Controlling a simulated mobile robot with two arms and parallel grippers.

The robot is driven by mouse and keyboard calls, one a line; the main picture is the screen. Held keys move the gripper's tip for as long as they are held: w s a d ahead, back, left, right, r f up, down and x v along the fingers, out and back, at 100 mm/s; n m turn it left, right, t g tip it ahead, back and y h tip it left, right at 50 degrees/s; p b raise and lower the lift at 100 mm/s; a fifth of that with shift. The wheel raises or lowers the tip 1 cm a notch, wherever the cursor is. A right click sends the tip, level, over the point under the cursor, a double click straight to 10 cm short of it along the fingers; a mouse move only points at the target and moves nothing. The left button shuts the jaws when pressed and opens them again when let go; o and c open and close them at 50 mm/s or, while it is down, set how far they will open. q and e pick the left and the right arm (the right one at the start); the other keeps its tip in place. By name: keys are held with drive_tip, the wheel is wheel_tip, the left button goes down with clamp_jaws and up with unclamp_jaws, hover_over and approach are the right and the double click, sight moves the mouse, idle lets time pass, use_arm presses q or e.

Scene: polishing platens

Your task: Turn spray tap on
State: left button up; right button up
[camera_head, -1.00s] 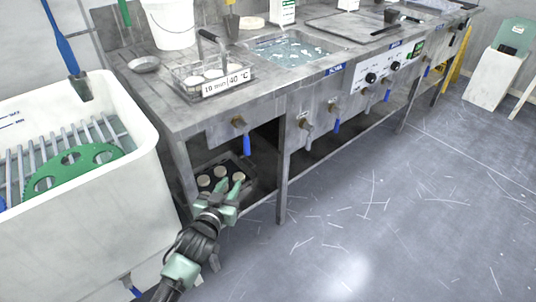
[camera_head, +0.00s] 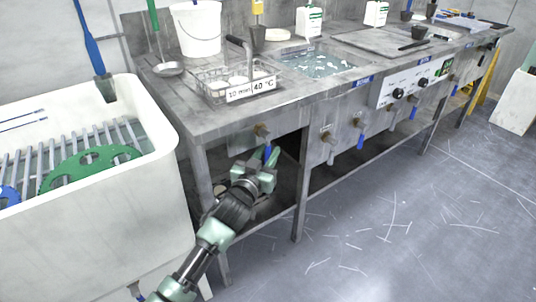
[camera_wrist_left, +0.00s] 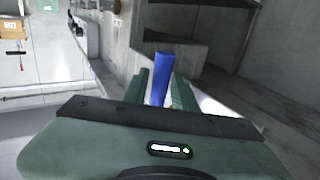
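The leftmost tap (camera_head: 262,131) on the front of the metal bench has a brass-coloured body and a blue lever (camera_head: 267,152) hanging down from it. My left gripper (camera_head: 265,160) is at this lever, below the tap body. In the left wrist view the blue lever (camera_wrist_left: 161,78) stands between the two green fingers (camera_wrist_left: 160,88), with a finger on each side. The fingers look apart; firm contact with the lever does not show. My right gripper is not in view.
More taps with blue levers (camera_head: 361,141) line the bench front to the right, beside a control panel (camera_head: 405,86). A white tub (camera_head: 150,185) stands close on the left. A wire basket (camera_head: 215,92) sits on the bench above.

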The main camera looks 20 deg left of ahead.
use_arm(q)
clamp_jaws()
idle(1.4)
